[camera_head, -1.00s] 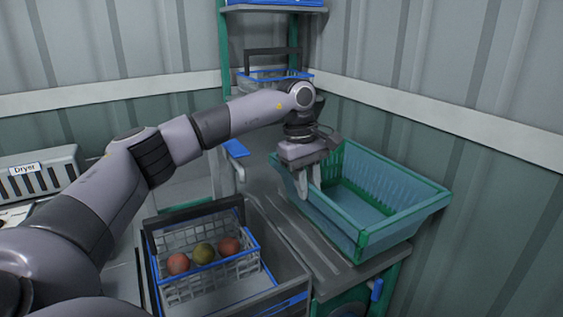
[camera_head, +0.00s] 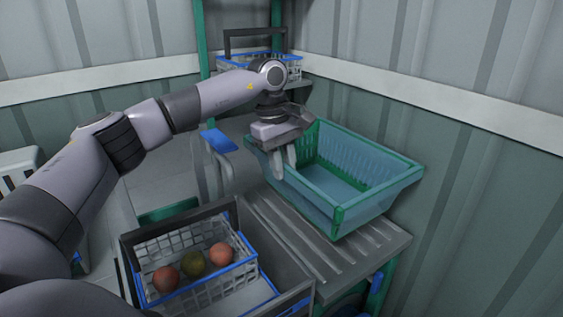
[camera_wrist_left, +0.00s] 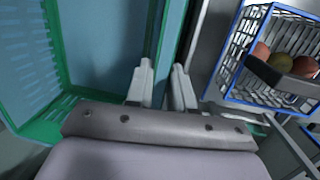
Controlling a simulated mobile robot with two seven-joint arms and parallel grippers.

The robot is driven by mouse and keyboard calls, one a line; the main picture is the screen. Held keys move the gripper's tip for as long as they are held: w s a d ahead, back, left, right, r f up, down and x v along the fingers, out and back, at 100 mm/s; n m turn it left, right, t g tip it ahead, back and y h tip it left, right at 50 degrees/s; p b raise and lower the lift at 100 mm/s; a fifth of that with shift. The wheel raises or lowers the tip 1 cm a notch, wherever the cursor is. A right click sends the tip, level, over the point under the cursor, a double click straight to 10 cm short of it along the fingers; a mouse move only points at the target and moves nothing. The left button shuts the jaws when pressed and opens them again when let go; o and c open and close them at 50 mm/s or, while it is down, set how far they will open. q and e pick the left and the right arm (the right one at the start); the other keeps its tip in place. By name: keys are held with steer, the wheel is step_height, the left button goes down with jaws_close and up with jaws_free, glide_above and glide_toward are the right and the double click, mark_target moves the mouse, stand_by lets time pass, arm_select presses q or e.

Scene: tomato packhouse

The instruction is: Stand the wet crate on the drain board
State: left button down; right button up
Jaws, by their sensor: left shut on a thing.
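The wet crate (camera_head: 378,200) is a teal-green open crate with slatted walls. It looks empty and roughly level, at the right in the head view. My left gripper (camera_head: 284,163) points down and is shut on the crate's left wall. In the left wrist view one finger of the gripper (camera_wrist_left: 162,88) is on each side of the wall of the crate (camera_wrist_left: 60,50). The drain board (camera_head: 300,247) is grey and ridged, below and in front of the crate. I cannot tell whether the crate's underside touches it. My right gripper is not in view.
A wire basket (camera_head: 158,252) with blue rims holds three round fruits, in a grey bin at the front. It also shows in the wrist view (camera_wrist_left: 240,45). A blue-handled fixture (camera_head: 218,141) stands left of the crate. Corrugated walls (camera_head: 470,170) close the right side. Another basket (camera_head: 285,65) sits behind.

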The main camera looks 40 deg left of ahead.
arm_select(q)
steer(key=shift+f+b, duration=0.85)
steer(key=shift+f, duration=0.7)
step_height(320, 180, down, 4)
steer(key=b, duration=0.2)
steer(key=shift+f+b, duration=0.15)
steer(key=shift+b, duration=0.25)
steer(key=shift+f, duration=0.45)
steer(key=c, duration=0.9)
jaws_free()
steer(key=shift+s, duration=0.1)
steer(key=shift+f, duration=0.15)
steer(key=c, duration=0.3)
